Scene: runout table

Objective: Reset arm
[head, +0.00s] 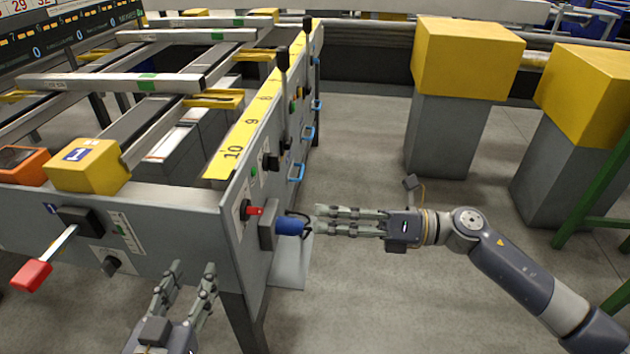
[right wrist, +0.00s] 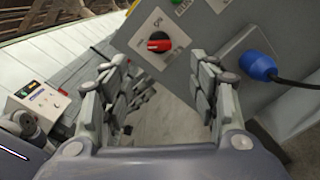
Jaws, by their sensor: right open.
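My right gripper (head: 320,221) reaches in from the right with its fingers close to the side panel of the runout table, by the blue plug (head: 290,225). In the right wrist view my right gripper (right wrist: 160,72) is open, with nothing between its fingers. Beyond them a red-and-black rotary switch (right wrist: 159,42) sits on the panel; its red knob (head: 253,211) also shows in the head view. The blue plug (right wrist: 258,66) is right of the fingers, apart from them. My left gripper (head: 191,270) is open and empty before the front panel.
A lever with a red handle (head: 31,276) sticks out of the front panel at left. Black upright levers (head: 282,85) and blue handles (head: 297,172) line the side panel. Yellow-topped grey pillars (head: 455,130) stand at the right. Grey floor (head: 400,280) lies clear below my right arm.

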